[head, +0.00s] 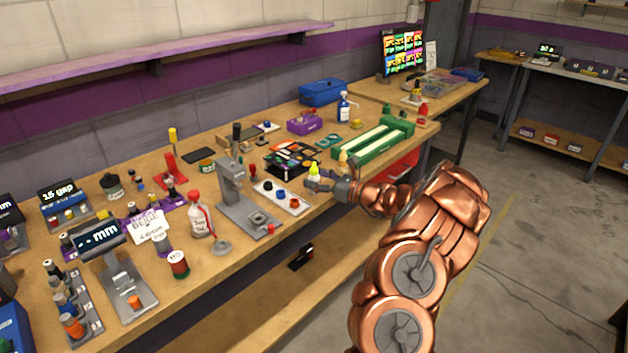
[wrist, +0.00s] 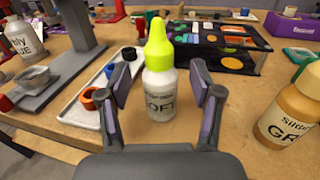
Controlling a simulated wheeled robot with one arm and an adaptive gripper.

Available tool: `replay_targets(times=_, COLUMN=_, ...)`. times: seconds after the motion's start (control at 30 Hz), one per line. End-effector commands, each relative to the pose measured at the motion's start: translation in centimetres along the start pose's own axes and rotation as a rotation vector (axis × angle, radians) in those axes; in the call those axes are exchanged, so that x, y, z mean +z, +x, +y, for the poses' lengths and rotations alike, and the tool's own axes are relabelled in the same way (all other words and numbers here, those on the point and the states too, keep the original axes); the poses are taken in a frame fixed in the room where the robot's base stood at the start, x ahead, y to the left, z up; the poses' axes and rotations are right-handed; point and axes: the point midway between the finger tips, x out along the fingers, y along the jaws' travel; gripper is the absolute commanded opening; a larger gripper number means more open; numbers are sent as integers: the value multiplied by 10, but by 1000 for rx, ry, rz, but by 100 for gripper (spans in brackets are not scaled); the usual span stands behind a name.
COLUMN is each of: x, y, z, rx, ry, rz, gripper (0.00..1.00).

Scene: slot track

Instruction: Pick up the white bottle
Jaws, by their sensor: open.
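The white bottle (wrist: 160,90) stands upright on the bench, with a yellow-green pointed cap and a dark printed label on its front. In the wrist view it is between the two fingers of my gripper (wrist: 162,100), with a visible gap on each side. The fingers are open and do not appear to touch it. In the head view, the yellow-green cap of the bottle (head: 314,169) shows beside my gripper (head: 316,186), near the front edge of the bench. The lower part of the bottle is partly hidden there.
An amber bottle (wrist: 291,105) stands close on the right. A white tray (wrist: 78,110) with colored rings is close on the left, beside a grey press stand (head: 238,196). A black box with colored patches (wrist: 215,48) is behind. The bench (head: 215,262) is crowded on the left.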

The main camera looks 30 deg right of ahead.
Motion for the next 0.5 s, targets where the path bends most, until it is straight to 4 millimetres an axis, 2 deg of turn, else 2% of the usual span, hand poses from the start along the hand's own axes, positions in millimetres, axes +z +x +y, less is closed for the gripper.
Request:
replay_targets(times=0.1, x=0, y=7, z=0, rx=0, ry=1, rz=0, gripper=65)
replay_targets(times=0.33, x=0, y=8, z=0, rx=-1, ry=-1, rz=0, gripper=65)
replay_targets(times=0.5, x=0, y=8, z=0, rx=-1, ry=-1, rz=0, gripper=48)
